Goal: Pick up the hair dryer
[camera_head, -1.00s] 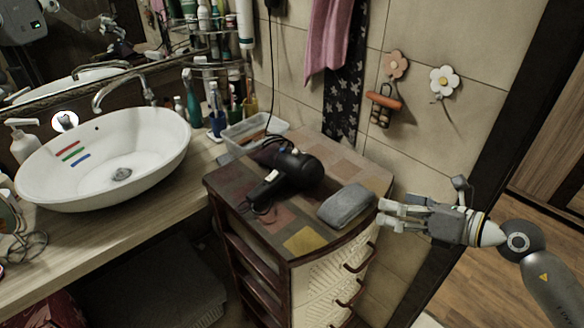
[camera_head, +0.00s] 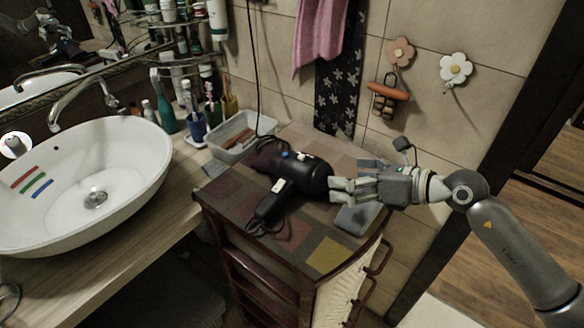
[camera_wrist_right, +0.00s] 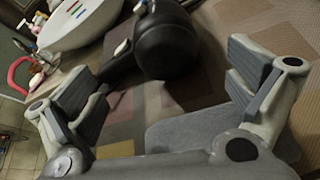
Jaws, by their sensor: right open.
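The black hair dryer (camera_head: 301,172) lies on the patchwork top of a small wooden cabinet (camera_head: 293,237). Its handle points toward the front left, and its cord runs up the wall. My right gripper (camera_head: 343,180) comes in from the right, its fingertips close to the dryer's rounded right end. In the right wrist view the gripper (camera_wrist_right: 160,85) is open and empty. The dryer's round end (camera_wrist_right: 166,42) shows between and beyond the fingers there. I cannot tell whether a finger touches it. My left gripper is not in view.
A grey pouch (camera_head: 357,218) lies under my right gripper; it also shows in the wrist view (camera_wrist_right: 185,130). A clear plastic bin (camera_head: 225,140) stands behind the dryer. The white basin (camera_head: 75,200) and toothbrush cups (camera_head: 195,128) are at the left. The tiled wall stands behind.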

